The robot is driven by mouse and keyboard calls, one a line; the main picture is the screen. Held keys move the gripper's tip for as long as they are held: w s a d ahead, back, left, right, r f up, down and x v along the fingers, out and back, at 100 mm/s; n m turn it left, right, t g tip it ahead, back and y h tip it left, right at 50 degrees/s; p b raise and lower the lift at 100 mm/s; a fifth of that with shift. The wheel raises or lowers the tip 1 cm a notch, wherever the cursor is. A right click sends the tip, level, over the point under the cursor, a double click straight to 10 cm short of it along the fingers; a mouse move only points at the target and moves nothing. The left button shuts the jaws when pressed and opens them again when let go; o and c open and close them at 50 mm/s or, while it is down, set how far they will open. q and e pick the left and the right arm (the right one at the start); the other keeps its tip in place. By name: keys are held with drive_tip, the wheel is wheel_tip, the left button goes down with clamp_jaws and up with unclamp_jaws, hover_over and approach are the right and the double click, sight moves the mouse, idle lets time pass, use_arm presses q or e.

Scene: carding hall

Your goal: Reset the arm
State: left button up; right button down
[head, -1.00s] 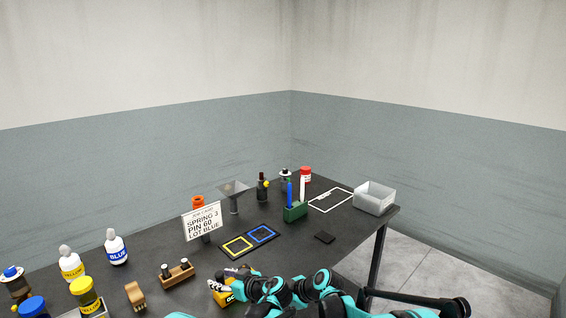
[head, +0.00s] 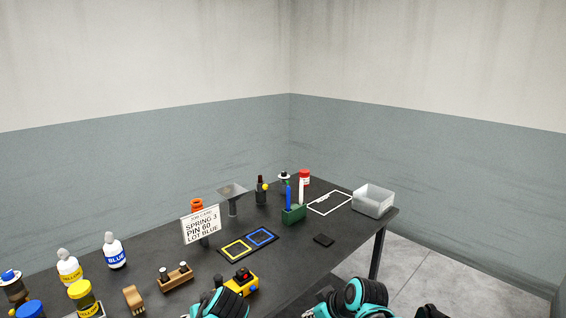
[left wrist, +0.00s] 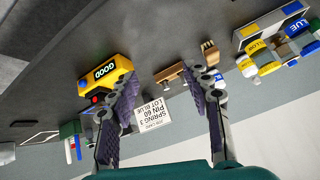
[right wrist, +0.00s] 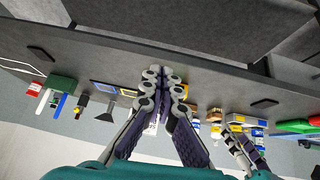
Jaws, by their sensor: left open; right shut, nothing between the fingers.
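My left gripper (left wrist: 161,78) is open and empty in the left wrist view, its fingers wide apart.
The dark table (head: 285,262) holds a job card (head: 201,226), a mat with yellow and blue squares (head: 235,250), a green holder (head: 292,215), a grey bin (head: 373,201), a wooden block (head: 176,279) and several bottles. Its front right part is mostly clear.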

use_arm(q)
drive_tip(key=s+d+f+m+h, duration=0.1)
drive_tip(key=s+m+h, duration=0.1)
drive_tip(key=s, duration=0.6)
drive_tip(key=s+d+f+m+h, duration=0.1)
drive_tip(key=s+d+m+h, duration=0.1)
drive_tip(key=s, duration=0.7)
drive_tip(key=shift+s+f+m+t+h, duration=0.2)
drive_tip(key=shift+f+m+t+h, duration=0.2)
drive_tip(key=shift+h, duration=0.3)
use_arm(e)
drive_tip(key=s+d+m+h, duration=0.1)
drive_tip(key=s+d+m, duration=0.1)
drive_tip(key=s, duration=0.4)
drive_tip(key=s+d+f+m+t+h, duration=0.1)
drive_tip(key=s+d+m, duration=0.2)
drive_tip(key=s+d, duration=0.2)
drive_tip(key=s+d+m+h, duration=0.2)
drive_tip(key=s+d+m, duration=0.1)
drive_tip(key=s, duration=0.5)
drive_tip(key=shift+s+d+f, duration=0.15)
drive_tip(key=shift+s+d, duration=0.1)
drive_tip(key=shift+d, duration=0.1)
